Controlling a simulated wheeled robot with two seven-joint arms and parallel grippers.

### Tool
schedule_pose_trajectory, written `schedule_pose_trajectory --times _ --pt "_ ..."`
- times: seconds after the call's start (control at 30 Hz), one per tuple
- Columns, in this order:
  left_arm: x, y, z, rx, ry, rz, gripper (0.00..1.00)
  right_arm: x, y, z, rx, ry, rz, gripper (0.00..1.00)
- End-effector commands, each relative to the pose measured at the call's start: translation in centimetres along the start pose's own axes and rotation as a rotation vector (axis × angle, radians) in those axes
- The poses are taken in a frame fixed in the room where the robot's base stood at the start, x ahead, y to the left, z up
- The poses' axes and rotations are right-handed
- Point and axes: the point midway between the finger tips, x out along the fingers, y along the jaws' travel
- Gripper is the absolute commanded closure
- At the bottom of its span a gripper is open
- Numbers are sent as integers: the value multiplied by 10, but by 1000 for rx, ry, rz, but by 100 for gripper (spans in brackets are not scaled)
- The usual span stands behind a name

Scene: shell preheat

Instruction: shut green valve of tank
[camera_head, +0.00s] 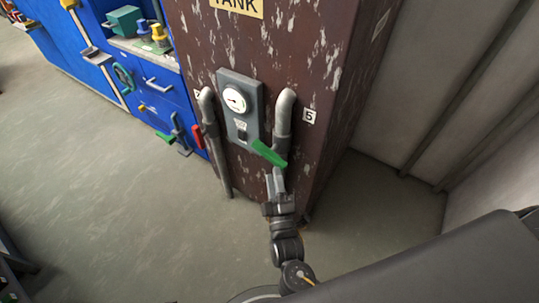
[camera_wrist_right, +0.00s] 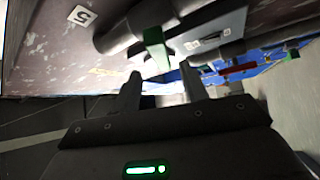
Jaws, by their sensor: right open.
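The tank (camera_head: 300,50) is a tall brown cabinet with worn, chipped paint and a yellow TANK sign. Its green valve handle (camera_head: 269,153) sits on the right-hand grey pipe (camera_head: 284,118), slanting down to the right across it. My right gripper (camera_head: 279,182) is just below the handle, fingers pointing up toward it. In the right wrist view, the green handle (camera_wrist_right: 156,47) stands beyond the open, empty fingers (camera_wrist_right: 159,82), roughly between their tips in the picture. I see no clear contact. My left gripper is not in view.
A red handle (camera_head: 198,136) is on the left-hand pipe (camera_head: 208,110). A gauge panel (camera_head: 240,107) lies between the pipes. A blue workbench (camera_head: 150,88) stands left, with another green-handled valve (camera_head: 166,138) beside it. A grey wall (camera_head: 430,80) is right; the left floor is clear.

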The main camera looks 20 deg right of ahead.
Motion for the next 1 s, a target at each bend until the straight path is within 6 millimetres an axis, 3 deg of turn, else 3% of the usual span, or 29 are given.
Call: schedule_pose_trajectory --times 0.2,0.4,0.83,1.0 --pt "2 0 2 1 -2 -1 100 43 0 0 0 0 2 56" --pt "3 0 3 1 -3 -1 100 70 0 0 0 0 1 56" --pt "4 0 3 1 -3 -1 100 80 -1 0 0 0 -2 56" --pt "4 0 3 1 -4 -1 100 79 -1 0 1 0 -2 77"
